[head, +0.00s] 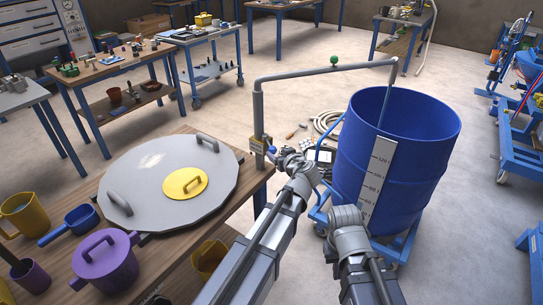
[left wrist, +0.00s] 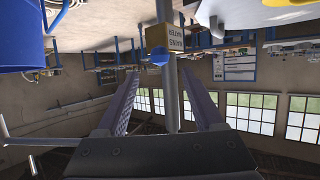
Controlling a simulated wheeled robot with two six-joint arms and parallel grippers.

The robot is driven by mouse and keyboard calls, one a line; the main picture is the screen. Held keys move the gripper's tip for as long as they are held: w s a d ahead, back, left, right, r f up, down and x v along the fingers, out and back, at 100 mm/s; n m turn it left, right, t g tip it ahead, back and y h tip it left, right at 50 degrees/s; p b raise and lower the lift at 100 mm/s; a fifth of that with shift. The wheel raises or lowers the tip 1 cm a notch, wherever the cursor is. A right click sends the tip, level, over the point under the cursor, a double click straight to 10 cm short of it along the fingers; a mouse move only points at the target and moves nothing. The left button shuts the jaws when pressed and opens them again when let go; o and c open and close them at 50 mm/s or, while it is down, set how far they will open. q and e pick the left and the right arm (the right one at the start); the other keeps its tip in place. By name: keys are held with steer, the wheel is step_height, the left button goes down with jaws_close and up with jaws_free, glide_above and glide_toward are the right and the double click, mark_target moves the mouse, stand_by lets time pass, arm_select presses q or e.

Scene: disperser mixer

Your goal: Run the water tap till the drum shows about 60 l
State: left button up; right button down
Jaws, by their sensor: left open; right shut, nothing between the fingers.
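The blue drum (head: 425,160) stands on a blue wheeled base and bears a white litre scale (head: 376,185). Its water level is hidden from this angle. The grey tap pipe (head: 259,105) rises at the table edge and bends over the drum; I cannot tell whether the thin line below its end is water. A yellow water label box (left wrist: 162,37) with a blue knob (left wrist: 157,57) sits on the pipe. My left gripper (head: 275,153) is open at the tap; in the left wrist view the pipe runs between its fingers. My right wrist is before the drum; its fingers are hidden.
A round grey lid (head: 160,205) with a yellow cap lies on the wooden table, near a purple lidded pot (head: 105,262), a blue pan (head: 78,222) and a yellow mug (head: 22,212).

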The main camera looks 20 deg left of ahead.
mark_target(274, 150)
arm_select(q)
steer(key=b+x, duration=0.2)
steer(key=x, duration=0.4)
steer(key=shift+w+a+f+b, duration=0.15)
steer(key=shift+w+f+b, duration=0.1)
steer(key=shift+b, duration=0.15)
steer(key=shift+w+a+f, duration=0.15)
steer(key=shift+w+a, duration=0.2)
steer(key=shift+w, duration=0.1)
steer(key=shift+c, duration=0.2)
jaws_close()
stand_by(0.5)
